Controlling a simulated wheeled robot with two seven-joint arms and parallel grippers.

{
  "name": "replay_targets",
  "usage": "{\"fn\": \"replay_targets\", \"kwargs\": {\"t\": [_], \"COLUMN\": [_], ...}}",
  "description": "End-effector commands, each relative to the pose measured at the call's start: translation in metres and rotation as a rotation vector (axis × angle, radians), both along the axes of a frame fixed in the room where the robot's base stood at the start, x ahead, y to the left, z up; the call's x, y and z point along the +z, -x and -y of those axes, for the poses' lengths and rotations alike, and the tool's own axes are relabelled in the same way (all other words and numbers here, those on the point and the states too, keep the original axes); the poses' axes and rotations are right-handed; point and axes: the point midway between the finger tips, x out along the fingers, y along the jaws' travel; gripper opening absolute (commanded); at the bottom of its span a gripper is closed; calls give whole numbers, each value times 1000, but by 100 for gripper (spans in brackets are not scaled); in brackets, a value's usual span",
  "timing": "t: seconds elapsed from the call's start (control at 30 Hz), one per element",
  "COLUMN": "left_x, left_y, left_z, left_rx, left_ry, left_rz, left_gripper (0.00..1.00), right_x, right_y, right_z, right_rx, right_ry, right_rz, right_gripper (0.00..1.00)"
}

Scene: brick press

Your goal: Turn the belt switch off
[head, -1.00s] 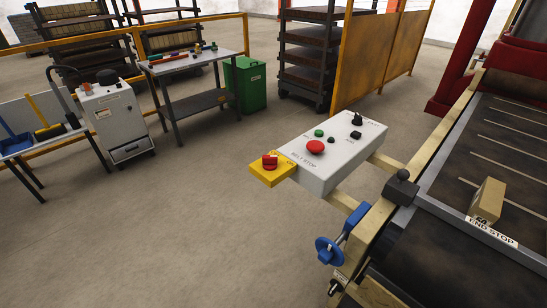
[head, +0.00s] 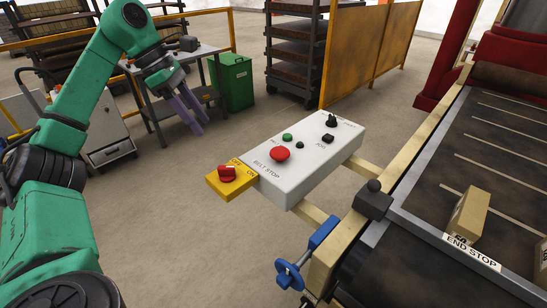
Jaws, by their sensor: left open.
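The belt switch is a red rotary knob (head: 227,173) on a yellow plate (head: 243,184) marked OFF and ON, at the left end of a grey control box (head: 310,160) in the head view. The knob's exact setting is too small to tell. The box carries a red mushroom button (head: 279,154) beside the words BELT STOP, a green button (head: 287,137) and several black controls. My left gripper (head: 197,123) is open and empty, in the air up and to the left of the knob, with its fingers pointing down. It does not touch the box. My right gripper is out of view.
The conveyor (head: 490,150) with a tan brick (head: 467,214) by the END STOP label fills the right side. A blue handwheel (head: 289,274) sticks out below the box. A tool table (head: 180,70) and a green bin (head: 236,82) stand behind. The floor left of the box is clear.

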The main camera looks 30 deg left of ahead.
Motion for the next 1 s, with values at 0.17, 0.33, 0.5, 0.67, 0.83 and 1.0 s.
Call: {"fn": "replay_targets", "kwargs": {"t": [0.17, 0.33, 0.5, 0.67, 0.83, 1.0], "left_x": [-20, -58, -97, -123, -132, -132], "left_y": [5, -2, -10, -17, -19, -19], "left_z": [-1, 13, 29, 39, 43, 43], "left_rx": [-5, -5, -4, -4, -2, -2], "left_ry": [-26, -27, -25, -22, -21, -21], "left_rz": [-14, -18, -18, -14, -10, -10], "left_gripper": [52, 52, 52, 52, 52, 52], "right_x": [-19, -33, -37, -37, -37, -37], "right_y": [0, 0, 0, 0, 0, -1], "right_z": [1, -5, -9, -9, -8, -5], "right_rx": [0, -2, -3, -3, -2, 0], "right_ry": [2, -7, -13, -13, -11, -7], "right_rz": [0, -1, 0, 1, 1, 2], "right_gripper": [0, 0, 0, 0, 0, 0]}}
